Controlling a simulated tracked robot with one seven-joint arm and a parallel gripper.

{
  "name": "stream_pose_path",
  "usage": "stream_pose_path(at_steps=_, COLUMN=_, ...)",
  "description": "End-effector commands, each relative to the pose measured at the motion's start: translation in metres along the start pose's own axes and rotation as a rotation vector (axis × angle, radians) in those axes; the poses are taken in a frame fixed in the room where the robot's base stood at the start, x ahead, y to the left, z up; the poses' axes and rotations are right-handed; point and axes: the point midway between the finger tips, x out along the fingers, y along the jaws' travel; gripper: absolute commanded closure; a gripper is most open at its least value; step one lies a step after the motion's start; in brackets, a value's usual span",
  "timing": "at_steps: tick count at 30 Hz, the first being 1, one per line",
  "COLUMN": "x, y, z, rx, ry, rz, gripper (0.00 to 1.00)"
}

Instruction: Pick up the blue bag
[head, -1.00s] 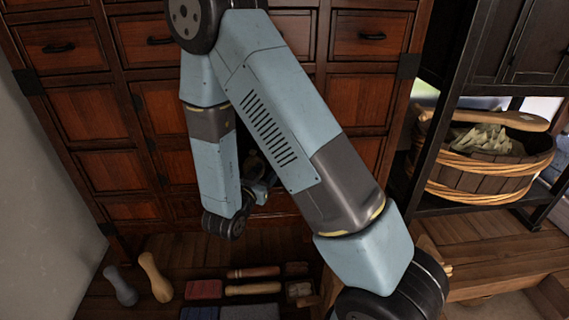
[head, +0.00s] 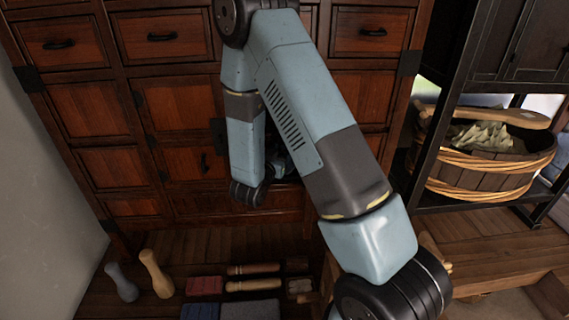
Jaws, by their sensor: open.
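I cannot make out a blue bag for certain. A small blue block-like item (head: 200,312) lies at the bottom edge, cut off by the frame, and I cannot tell what it is. My gripper (head: 284,166) is partly hidden behind my own arm, in front of the lower drawers of the wooden cabinet (head: 100,108). The part that shows is dark and small, and the jaws are open. I see nothing held in it. My arm hides the middle of the cabinet front.
A wooden tub (head: 480,175) with pale contents stands on a dark rack at right. A grey wall closes the left.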

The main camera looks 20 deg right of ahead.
Motion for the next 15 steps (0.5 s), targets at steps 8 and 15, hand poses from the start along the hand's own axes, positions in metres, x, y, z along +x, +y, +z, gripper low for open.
stream_pose_path(at_steps=8, x=0.024, y=0.000, z=0.001, rx=-0.001, ry=0.000, rz=-0.001, gripper=0.50)
stream_pose_path(at_steps=15, x=0.024, y=-0.001, z=0.000, rx=-0.001, ry=0.000, rz=-0.001, gripper=0.53)
